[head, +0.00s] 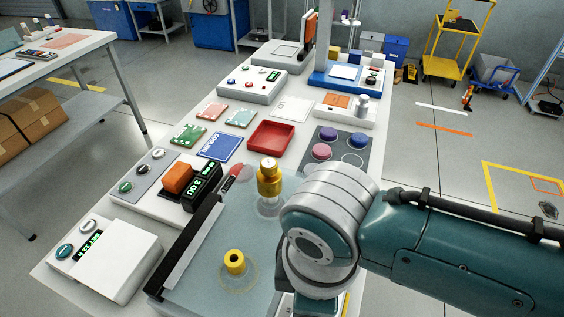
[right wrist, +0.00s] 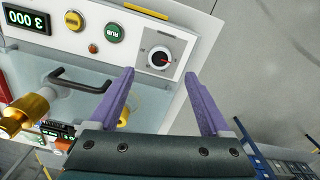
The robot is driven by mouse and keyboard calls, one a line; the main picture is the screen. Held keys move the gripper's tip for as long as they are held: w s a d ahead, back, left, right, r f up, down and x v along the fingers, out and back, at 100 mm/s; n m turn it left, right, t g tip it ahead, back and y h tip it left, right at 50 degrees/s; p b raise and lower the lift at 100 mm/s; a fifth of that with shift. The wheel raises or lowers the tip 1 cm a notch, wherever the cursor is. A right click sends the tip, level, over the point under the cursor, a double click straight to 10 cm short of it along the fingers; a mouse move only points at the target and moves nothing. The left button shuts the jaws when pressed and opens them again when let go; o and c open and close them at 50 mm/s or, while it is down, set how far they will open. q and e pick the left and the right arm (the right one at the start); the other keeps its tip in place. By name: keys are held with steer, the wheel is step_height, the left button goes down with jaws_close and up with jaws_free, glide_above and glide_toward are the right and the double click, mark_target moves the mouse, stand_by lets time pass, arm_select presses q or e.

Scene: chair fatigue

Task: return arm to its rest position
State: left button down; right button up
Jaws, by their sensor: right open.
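My right arm (head: 450,250) comes in from the right in the head view, over the near right part of the bench. Its gripper is hidden there behind the wrist. In the right wrist view my right gripper (right wrist: 160,73) is open, with nothing between its two purple fingers. Beyond the fingers is a white control panel with a dial (right wrist: 160,59), a green button (right wrist: 113,33) and a display (right wrist: 27,18). A black handle (right wrist: 78,78) is to the left of the fingers. My left gripper is not in view.
Below the arm is a machine with a clear cover (head: 205,275), a gold cylinder (head: 268,180) and a yellow ring (head: 234,262). A red tray (head: 271,137) and a dark plate with coloured discs (head: 328,134) lie farther back. Open floor (head: 440,170) is at the right.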

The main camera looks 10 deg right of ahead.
steer(key=shift+r, duration=0.9)
